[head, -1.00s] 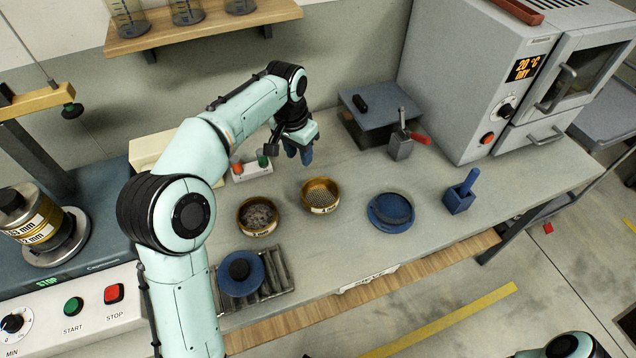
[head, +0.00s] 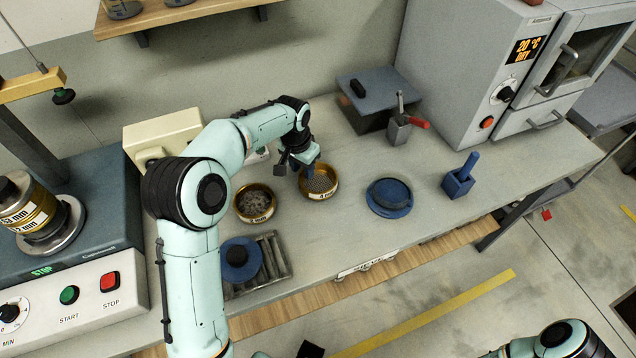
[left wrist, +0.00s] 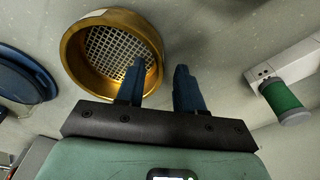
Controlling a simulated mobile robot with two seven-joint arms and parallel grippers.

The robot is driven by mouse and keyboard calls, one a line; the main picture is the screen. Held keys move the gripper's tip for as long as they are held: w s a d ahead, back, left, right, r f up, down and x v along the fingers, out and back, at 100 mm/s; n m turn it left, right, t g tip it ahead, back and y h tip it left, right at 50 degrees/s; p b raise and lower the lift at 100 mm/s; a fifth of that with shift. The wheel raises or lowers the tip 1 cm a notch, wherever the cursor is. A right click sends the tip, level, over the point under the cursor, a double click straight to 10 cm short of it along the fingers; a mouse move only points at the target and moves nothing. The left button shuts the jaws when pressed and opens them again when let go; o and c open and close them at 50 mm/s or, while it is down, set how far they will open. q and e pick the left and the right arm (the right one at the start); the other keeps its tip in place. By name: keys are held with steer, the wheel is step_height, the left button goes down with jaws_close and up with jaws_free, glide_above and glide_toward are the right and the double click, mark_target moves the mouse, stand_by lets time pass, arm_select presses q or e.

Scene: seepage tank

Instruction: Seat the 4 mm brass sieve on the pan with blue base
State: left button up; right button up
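The 4 mm brass sieve (head: 322,186) stands on the bench, empty, with its mesh showing; it also shows in the left wrist view (left wrist: 108,50). The pan with blue base (head: 389,198) sits apart to its right, and part of it shows at the left edge of the left wrist view (left wrist: 22,78). My left gripper (head: 306,172) is at the sieve's far left rim. In the left wrist view its two blue fingers (left wrist: 160,85) are apart, one over the mesh and one outside the rim. Contact cannot be told. My right gripper is out of view.
A brass sieve with grey material (head: 255,204) stands close on the left. A blue round piece with a black knob (head: 239,257) lies on a slotted rack. A blue block with a handle (head: 459,183) is right of the pan. Bench between sieve and pan is clear.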

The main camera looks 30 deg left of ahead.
arm_select(q)
steer(key=shift+f, duration=0.2)
jaws_close()
steer(key=shift+r, duration=0.1)
